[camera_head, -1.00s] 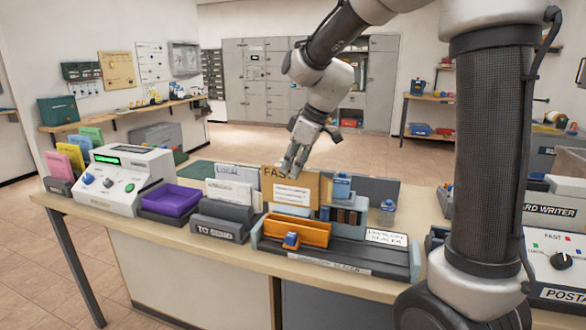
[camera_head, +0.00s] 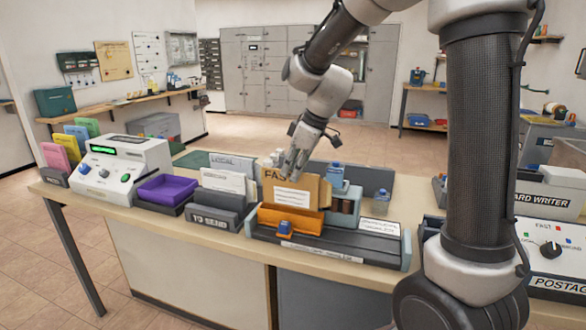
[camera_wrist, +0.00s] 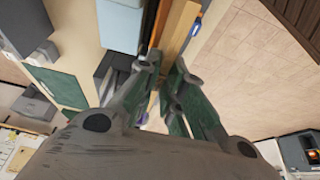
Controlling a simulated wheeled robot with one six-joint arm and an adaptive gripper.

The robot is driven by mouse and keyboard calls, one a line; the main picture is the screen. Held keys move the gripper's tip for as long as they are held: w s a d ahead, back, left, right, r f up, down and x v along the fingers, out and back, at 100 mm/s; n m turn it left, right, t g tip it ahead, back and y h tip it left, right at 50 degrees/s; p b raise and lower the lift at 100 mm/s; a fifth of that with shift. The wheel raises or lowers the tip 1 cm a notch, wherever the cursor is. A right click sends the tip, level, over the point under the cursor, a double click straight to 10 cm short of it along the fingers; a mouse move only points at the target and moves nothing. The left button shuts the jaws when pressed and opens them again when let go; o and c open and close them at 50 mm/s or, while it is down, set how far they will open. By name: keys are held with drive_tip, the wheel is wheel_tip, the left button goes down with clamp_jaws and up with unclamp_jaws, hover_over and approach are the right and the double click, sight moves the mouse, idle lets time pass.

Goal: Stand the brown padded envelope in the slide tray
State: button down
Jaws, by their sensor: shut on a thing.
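The brown padded envelope (camera_head: 312,187), with a white label and large printed letters, is upright in the head view. My gripper (camera_head: 290,172) is shut on its upper left part from above. The orange slide tray (camera_head: 303,223) sits on the sealer, and its front wall hides the envelope's lower edge. I cannot tell whether the envelope touches the tray floor. In the wrist view my gripper's fingers (camera_wrist: 165,85) are close together, with narrow brown and orange strips beyond them.
A grey letter holder (camera_head: 222,210) and a purple tray (camera_head: 166,188) stand left of the sealer (camera_head: 330,242). My arm column blocks the right part of the counter (camera_head: 120,218).

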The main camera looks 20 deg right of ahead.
drive_tip(key=shift+f, duration=0.25)
idle(0.3)
drive_tip(key=shift+f, duration=1.2)
drive_tip(key=shift+f, duration=1.2)
drive_tip(key=c, duration=1.5)
unclamp_jaws()
drive_tip(key=shift+o, duration=0.2)
drive_tip(key=shift+r, duration=3.55)
